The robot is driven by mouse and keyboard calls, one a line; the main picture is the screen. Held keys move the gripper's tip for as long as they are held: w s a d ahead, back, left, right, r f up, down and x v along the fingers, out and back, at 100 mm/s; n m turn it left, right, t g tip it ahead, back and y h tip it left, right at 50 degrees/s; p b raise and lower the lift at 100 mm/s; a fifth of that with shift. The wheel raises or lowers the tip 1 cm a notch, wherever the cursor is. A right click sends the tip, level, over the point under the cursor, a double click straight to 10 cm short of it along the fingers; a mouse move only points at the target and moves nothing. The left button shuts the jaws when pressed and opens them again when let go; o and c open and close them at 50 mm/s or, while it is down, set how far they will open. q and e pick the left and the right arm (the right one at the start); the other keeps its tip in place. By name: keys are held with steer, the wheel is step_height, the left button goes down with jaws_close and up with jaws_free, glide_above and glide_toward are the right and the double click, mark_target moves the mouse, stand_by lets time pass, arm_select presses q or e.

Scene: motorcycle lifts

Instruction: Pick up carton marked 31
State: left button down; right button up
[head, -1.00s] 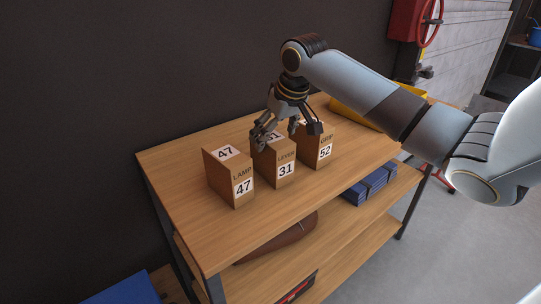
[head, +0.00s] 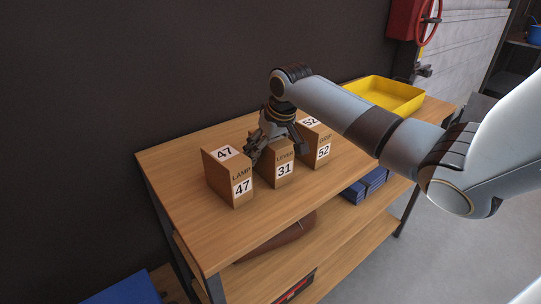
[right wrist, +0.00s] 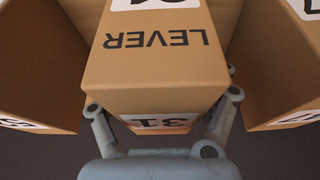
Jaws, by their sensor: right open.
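The carton marked 31 (head: 284,170), a brown box labelled LEVER, stands upright on the wooden bench top between two other cartons. My right gripper (head: 277,146) is over it from above, its fingers spread to either side of the carton's upper part. In the right wrist view the carton (right wrist: 155,65) fills the middle, and the gripper's fingers (right wrist: 163,112) are open on both its sides. Whether the fingertips touch it is not clear. The carton's top is mostly hidden by the gripper in the head view. My left gripper is not in view.
The carton marked 47 (head: 229,180) stands close on the left, the carton marked 52 (head: 317,150) close on the right. A yellow tray (head: 384,97) sits at the bench's far right end. A dark wall (head: 100,80) runs behind. The front bench top (head: 215,245) is clear.

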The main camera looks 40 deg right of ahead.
steer(key=shift+f, duration=0.1)
stand_by(0.3)
steer(key=c, duration=1.3)
